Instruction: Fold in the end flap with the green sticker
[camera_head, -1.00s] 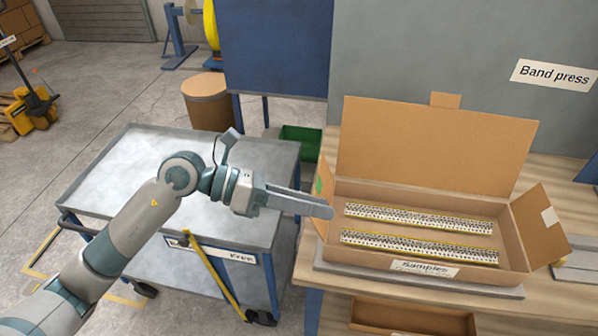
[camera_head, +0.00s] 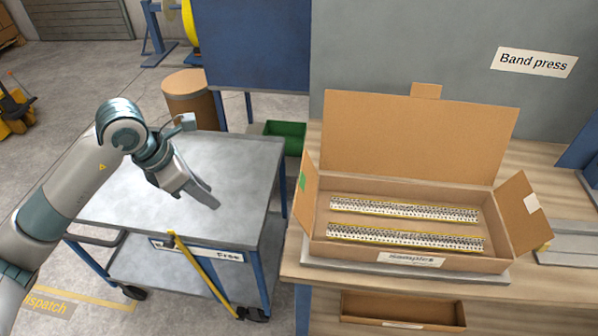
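The open cardboard box (camera_head: 405,261) stands on the workbench with two perforated strips (camera_head: 405,210) lying inside. Its left end flap (camera_head: 309,205) carries the green sticker (camera_head: 302,182) and stands up at the box's left end, not lying over the strips. The right end flap (camera_head: 524,212) has a white sticker and is splayed outward. The large back lid (camera_head: 415,140) stands up. My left gripper (camera_head: 213,204) is over the grey cart, left of the box and apart from the flap. Its fingers look closed together and empty. My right gripper is out of view.
The grey cart (camera_head: 245,165) has a clear top. A green bin (camera_head: 285,137) and a brown drum (camera_head: 190,98) stand behind it. A shallow cardboard tray (camera_head: 403,311) sits below the bench front. Metal parts (camera_head: 572,245) lie right of the box.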

